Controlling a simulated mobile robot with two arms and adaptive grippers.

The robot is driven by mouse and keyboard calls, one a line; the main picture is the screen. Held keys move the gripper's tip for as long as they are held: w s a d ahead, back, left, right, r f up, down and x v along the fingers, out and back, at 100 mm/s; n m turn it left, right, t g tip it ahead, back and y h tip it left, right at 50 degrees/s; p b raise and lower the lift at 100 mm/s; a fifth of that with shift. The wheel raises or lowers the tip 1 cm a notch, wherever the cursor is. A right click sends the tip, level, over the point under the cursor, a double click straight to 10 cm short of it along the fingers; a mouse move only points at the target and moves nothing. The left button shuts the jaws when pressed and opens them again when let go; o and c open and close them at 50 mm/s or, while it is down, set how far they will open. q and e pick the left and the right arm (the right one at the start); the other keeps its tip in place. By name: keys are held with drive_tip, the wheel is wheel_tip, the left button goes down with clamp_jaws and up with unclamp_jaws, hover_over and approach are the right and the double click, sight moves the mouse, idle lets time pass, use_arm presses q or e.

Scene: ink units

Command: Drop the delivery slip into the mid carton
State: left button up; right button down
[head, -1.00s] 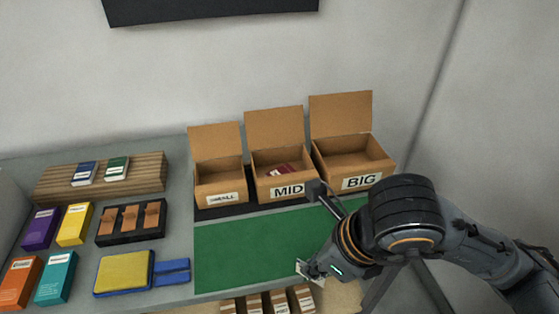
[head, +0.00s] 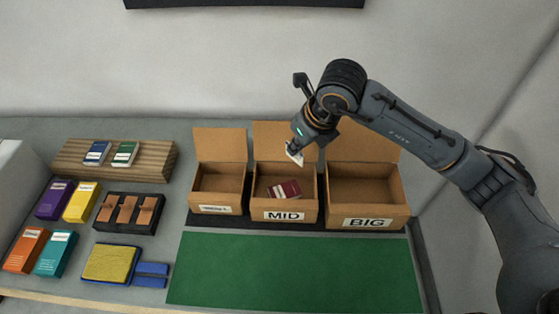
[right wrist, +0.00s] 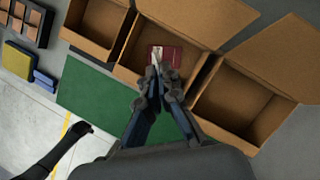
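The mid carton (head: 290,216) stands open between the small carton and the big carton, with "MID" on its front. A dark red pack (head: 284,190) with a white label lies inside it; it also shows in the right wrist view (right wrist: 173,55). My right gripper (head: 297,147) is over the rear part of the mid carton, pointing down. It is shut on the delivery slip (head: 294,153), a small white piece. In the right wrist view my right gripper's fingers (right wrist: 157,72) come together in front of the red pack.
The small carton (head: 218,209) and big carton (head: 367,223) flank the mid one, lids up. A green mat (head: 295,270) lies bare in front. Colored boxes, a black tray (head: 129,229), a yellow pad (head: 111,263) and a wooden stand (head: 70,160) are at left.

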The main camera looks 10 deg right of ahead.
drive_tip(key=shift+w+a+f+b, duration=0.15)
drive_tip(key=shift+w+f+b, duration=0.15)
drive_tip(key=shift+f, duration=0.2)
wheel_tip(320, 180, down, 5)
drive_tip(key=shift+r+b, duration=0.15)
drive_tip(key=shift+b, duration=0.7)
drive_tip(key=c, duration=2)
unclamp_jaws()
drive_tip(key=shift+c, duration=0.2)
drive_tip(key=o, duration=0.6)
